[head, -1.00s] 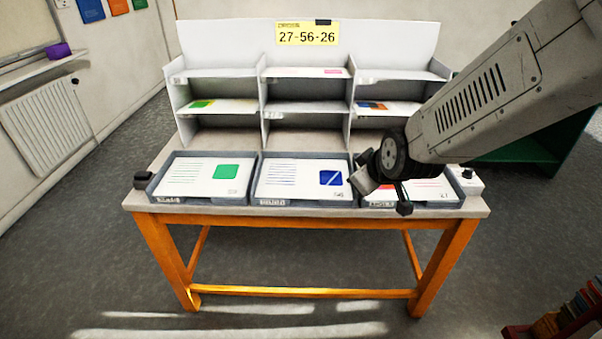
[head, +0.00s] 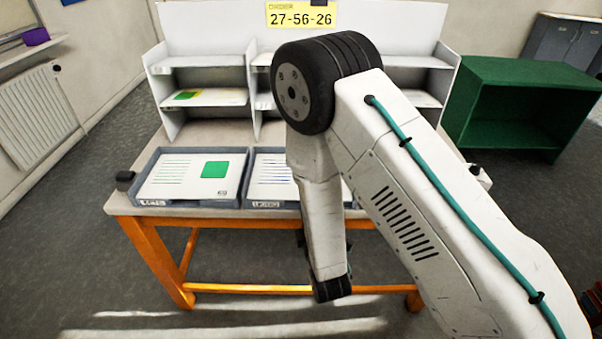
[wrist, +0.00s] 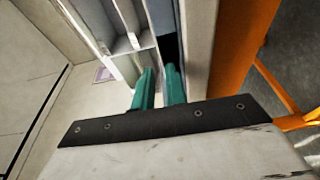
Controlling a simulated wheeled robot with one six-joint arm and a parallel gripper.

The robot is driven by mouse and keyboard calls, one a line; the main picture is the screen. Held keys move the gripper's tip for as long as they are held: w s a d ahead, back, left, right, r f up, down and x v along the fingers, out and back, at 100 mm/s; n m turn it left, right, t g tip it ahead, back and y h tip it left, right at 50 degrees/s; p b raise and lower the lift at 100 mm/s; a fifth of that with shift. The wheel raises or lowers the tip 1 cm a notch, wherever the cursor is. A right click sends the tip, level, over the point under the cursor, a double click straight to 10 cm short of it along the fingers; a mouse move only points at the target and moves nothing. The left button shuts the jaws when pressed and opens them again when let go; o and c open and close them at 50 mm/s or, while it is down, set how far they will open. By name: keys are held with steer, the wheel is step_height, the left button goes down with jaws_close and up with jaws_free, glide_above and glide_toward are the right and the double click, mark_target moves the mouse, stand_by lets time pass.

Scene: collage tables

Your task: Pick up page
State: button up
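A page with a green square (head: 215,170) lies in the left grey tray (head: 143,203) on the table. A page with blue lines (head: 268,172) lies in the middle tray (head: 262,205), mostly hidden behind my arm. The right tray is hidden by my arm in the head view. Another page with a green and yellow picture (head: 212,97) lies on the left middle shelf. My gripper (wrist: 160,72) shows two teal fingers in the wrist view, with a gap between them and no page visible there. In the head view its fingers are hidden behind my arm.
A white shelf rack (head: 203,65) stands at the back of the orange-legged table (head: 158,255), with a yellow sign reading 27-56-26 (head: 301,15) above. A green cabinet (head: 518,105) stands to the right. A radiator (head: 38,110) is on the left wall. The left floor is clear.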

steer(key=x, duration=0.7)
steer(key=shift+w+f, duration=0.15)
steer(key=shift+w, duration=0.1)
jaws_close()
